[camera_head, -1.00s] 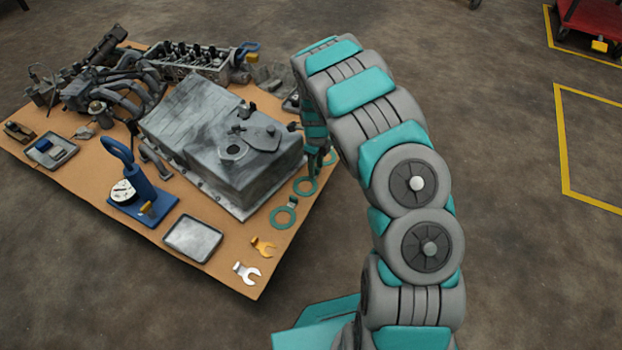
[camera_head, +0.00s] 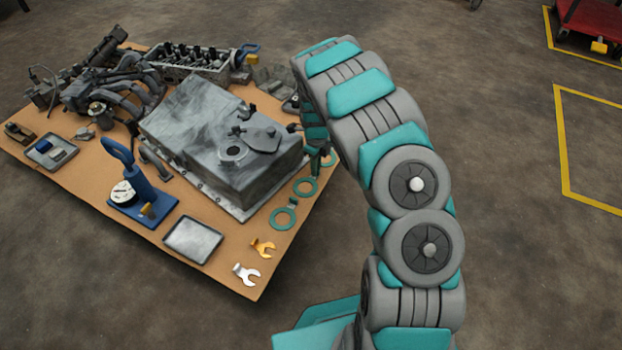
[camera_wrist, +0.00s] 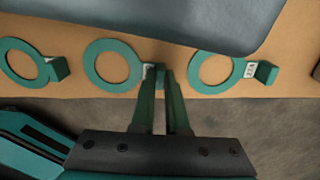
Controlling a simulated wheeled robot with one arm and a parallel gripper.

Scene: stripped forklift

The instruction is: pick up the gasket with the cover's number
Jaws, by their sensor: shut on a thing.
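Three flat green ring gaskets, each with a small raised tab, lie in a row along the board's edge. In the wrist view they are the left gasket (camera_wrist: 41,54), the middle gasket (camera_wrist: 90,66) and the right gasket (camera_wrist: 193,67). My gripper (camera_wrist: 164,76) is shut on the middle gasket's tab, beside its ring. White labels sit by the tabs; the middle one is partly hidden by a finger, and I cannot read them surely. In the head view the arm mostly hides my gripper. The grey housing with a cover (camera_head: 264,139) stands beside the gaskets; no number is readable on it.
The brown board (camera_head: 222,271) also carries a blue press (camera_head: 143,187), a grey tray (camera_head: 193,240), orange (camera_head: 262,247) and white (camera_head: 246,273) wrenches, and engine parts at the back. The housing's edge is close above the gaskets in the wrist view. Bare floor lies right of the board.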

